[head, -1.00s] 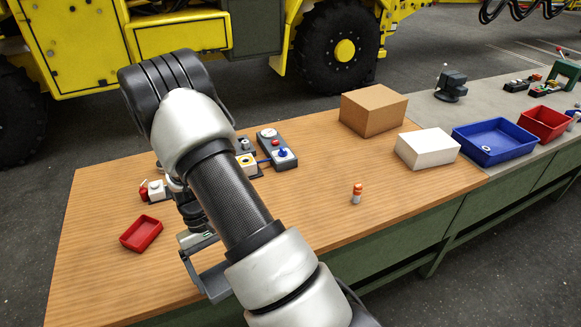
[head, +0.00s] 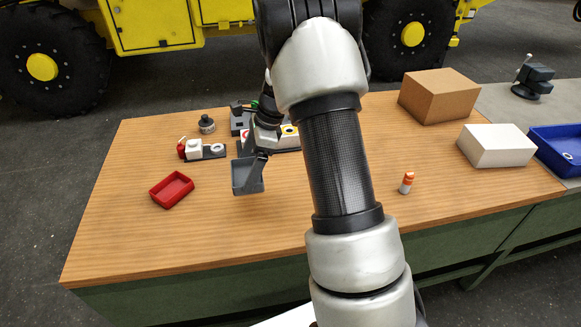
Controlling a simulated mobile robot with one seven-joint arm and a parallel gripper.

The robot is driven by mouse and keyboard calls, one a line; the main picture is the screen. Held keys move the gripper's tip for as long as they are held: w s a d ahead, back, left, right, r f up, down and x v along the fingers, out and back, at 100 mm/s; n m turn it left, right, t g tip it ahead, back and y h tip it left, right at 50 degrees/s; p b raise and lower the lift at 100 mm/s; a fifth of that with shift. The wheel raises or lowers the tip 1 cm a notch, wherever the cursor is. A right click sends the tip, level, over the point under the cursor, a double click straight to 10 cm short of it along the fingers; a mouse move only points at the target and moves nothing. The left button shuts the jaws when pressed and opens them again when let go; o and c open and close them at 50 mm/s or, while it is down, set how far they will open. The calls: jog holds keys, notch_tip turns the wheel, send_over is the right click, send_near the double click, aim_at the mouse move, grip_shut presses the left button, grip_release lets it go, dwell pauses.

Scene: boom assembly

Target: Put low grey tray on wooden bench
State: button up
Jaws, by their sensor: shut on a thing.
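The low grey tray (head: 248,187) is in the head view, over the left-middle part of the wooden bench (head: 225,235). My gripper (head: 256,157) is shut on the tray near its right side. The tray looks tilted, with its open side partly facing the camera. I cannot tell whether its underside touches the bench top or hangs just above it. My wrist and the fingers hide part of the tray's right side.
A small red tray (head: 172,189) lies to the left. Red and white parts (head: 203,149) and control boxes stand behind. An orange-and-white bottle (head: 406,183), white box (head: 495,146) and cardboard box (head: 438,96) stand right. The front-left bench top is clear.

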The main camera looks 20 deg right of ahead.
notch_tip(320, 180, down, 9)
jog(key=shift+f+b, duration=0.1)
jog(key=shift+b, duration=0.25)
jog(key=o, duration=0.9)
